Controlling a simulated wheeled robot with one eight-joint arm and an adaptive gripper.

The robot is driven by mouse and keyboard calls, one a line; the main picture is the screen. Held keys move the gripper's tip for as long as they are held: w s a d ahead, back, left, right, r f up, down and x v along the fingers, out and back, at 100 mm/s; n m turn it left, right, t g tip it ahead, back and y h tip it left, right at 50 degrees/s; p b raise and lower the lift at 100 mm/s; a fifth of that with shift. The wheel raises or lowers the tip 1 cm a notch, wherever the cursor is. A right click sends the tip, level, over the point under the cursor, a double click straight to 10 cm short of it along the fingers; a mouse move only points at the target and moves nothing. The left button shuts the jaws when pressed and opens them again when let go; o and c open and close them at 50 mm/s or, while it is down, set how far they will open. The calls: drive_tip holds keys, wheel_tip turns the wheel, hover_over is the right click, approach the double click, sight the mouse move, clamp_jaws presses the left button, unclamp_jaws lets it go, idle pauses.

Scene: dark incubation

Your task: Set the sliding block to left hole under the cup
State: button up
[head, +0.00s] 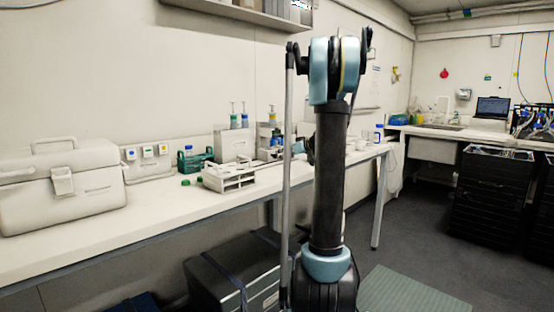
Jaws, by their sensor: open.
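My own arm stands upright in the middle of the head view, with a dark link and pale blue joints, and covers part of the bench behind it. A small dark and pale blue part shows just left of the dark link and may be my wrist. My gripper's fingers are not visible. I cannot make out the sliding block, its left hole or the cup. The bench area behind my arm is partly hidden. Small white items (360,144) stand on the bench just right of my arm, too small to identify.
The long white bench (110,225) runs along the wall. It bears a white case (60,190), a white rack (229,177), a teal holder (195,161), pump bottles (239,118) and a blue-capped bottle (379,133). A dark box (235,272) sits below. Grey floor (415,235) is open at right.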

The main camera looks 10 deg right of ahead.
sight(276, 156)
drive_tip(key=shift+x, duration=2.35)
clamp_jaws()
